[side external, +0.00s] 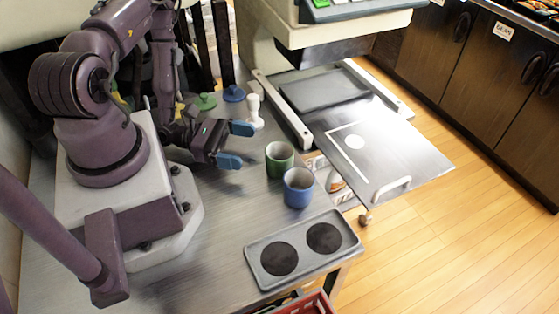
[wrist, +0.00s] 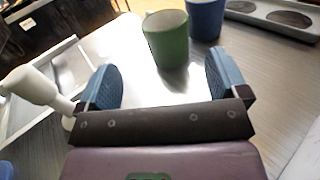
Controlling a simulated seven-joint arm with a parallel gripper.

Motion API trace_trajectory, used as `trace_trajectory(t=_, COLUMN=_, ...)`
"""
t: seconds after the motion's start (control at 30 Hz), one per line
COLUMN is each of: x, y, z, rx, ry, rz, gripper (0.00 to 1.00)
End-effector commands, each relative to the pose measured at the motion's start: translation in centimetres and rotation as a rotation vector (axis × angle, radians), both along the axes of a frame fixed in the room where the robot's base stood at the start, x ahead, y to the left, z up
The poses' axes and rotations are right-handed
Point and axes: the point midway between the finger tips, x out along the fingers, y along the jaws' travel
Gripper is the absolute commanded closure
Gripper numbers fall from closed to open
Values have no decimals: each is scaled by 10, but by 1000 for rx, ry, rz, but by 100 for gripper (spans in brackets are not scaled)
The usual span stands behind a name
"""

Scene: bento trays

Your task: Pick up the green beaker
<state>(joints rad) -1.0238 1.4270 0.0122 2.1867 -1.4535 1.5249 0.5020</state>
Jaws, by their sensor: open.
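The green beaker (side external: 280,158) stands upright on the metal table, just behind a blue beaker (side external: 298,188) in the side external view. My gripper (side external: 241,144) is open and empty, with blue fingertips pointing towards the green beaker. The beaker is apart from the fingers. In the wrist view the green beaker (wrist: 167,40) stands ahead of the fingers, between their lines, and the blue beaker (wrist: 205,18) is beyond it to the right. My open gripper (wrist: 164,85) has bare table between its fingertips.
A white pestle-like object (side external: 255,112) stands close beside my gripper; it also shows at left in the wrist view (wrist: 35,88). A grey tray with two dark round recesses (side external: 263,243) lies at the table's front. Green (side external: 206,102) and blue (side external: 233,94) lids lie behind.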

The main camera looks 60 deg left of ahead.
Motion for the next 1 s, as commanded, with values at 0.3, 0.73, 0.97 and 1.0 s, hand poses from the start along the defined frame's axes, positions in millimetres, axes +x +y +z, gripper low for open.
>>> trace_trajectory(t=0.3, x=31, y=-26, z=0, rx=-1, ry=1, rz=-2, gripper=8)
trace_trajectory(t=0.73, x=66, y=-62, z=5, rx=2, ry=-1, rz=-4, gripper=8)
trace_trajectory(t=0.97, x=68, y=-63, z=5, rx=1, ry=-1, rz=-3, gripper=8)
trace_trajectory(t=1.0, x=68, y=-63, z=5, rx=1, ry=-1, rz=-2, gripper=10)
